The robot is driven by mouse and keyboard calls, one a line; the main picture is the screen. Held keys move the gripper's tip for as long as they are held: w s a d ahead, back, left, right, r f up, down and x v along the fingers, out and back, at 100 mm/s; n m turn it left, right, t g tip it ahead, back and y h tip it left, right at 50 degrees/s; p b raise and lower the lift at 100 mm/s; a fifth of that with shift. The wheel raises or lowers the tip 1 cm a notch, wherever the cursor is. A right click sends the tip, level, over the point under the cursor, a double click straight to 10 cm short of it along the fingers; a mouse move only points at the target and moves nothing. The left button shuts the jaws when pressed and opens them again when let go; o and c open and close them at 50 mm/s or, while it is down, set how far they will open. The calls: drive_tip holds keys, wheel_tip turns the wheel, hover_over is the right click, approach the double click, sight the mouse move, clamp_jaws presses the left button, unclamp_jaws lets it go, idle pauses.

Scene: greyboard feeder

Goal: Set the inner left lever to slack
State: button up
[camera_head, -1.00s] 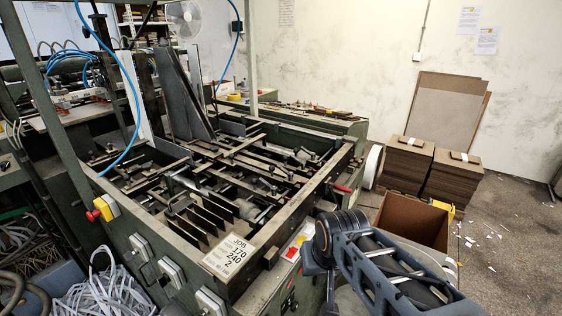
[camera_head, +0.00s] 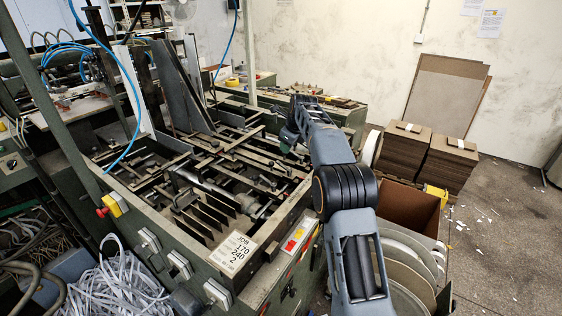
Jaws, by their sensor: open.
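The feeder (camera_head: 276,222) is a green machine with an open bed of dark bars, rods and small clamps. Several small lever-like parts sit among the bars; I cannot tell which is the inner left lever, or how it is set. My arm rises from the lower right over the machine's right edge. My gripper (camera_head: 288,138) is at its far end, small and dark, above the far right part of the bed. It is open with nothing seen in it, and apart from any lever as far as I can tell. My arm covers part of the bed's right side.
A JOB card (camera_head: 233,252) lies on the bed's front corner. A red and yellow stop button (camera_head: 109,206) is on the left side. Upright metal plates (camera_head: 180,85) stand at the back of the bed. Board stacks (camera_head: 448,165) and an open carton (camera_head: 408,205) are at the right.

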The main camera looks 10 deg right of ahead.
sight(281, 164)
drive_tip(key=p+x, duration=0.2)
drive_tip(key=x, duration=1.2)
drive_tip(key=shift+p, duration=0.4)
clamp_jaws()
